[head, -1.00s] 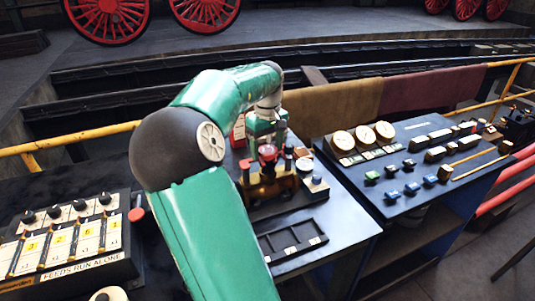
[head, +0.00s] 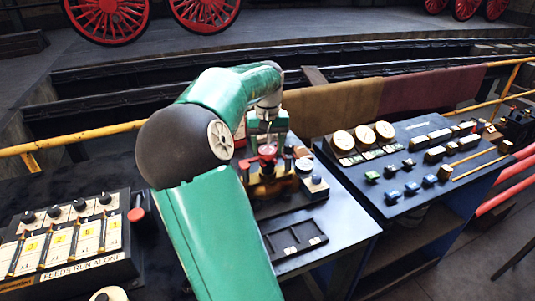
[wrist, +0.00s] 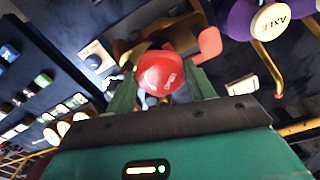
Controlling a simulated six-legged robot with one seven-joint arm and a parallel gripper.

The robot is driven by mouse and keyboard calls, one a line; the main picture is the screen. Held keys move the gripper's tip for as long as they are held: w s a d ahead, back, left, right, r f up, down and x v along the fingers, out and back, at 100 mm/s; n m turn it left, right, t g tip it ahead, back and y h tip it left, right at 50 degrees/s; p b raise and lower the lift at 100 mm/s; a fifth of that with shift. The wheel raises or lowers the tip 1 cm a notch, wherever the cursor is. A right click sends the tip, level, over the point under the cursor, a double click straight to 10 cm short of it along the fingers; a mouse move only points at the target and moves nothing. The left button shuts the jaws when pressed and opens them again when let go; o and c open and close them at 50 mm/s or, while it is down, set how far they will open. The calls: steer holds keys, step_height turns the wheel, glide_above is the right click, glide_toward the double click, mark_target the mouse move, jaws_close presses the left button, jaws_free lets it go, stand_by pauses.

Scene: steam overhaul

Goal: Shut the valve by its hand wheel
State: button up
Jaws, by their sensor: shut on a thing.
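The red hand wheel (head: 267,152) sits on top of a brass valve body (head: 268,182) on the dark bench in the head view. In the wrist view the round red hub of the wheel (wrist: 162,72), with small lettering, lies between my green fingers. My gripper (wrist: 160,88) is shut on the wheel from above. In the head view my gripper (head: 267,138) is small and partly hidden, and the finger contact is hard to make out.
An empty black tray (head: 296,238) lies in front. A feeds panel (head: 68,242) is at left, and a console with several dials (head: 385,130) is at right.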

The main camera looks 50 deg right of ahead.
steer(key=m, duration=0.5)
steer(key=shift+m, duration=0.3)
steer(key=shift+m, duration=0.3)
steer(key=m, duration=0.3)
steer(key=shift+m, duration=0.6)
steer(key=shift+c, duration=1)
steer(key=o, duration=1.3)
steer(key=shift+c, duration=1.2)
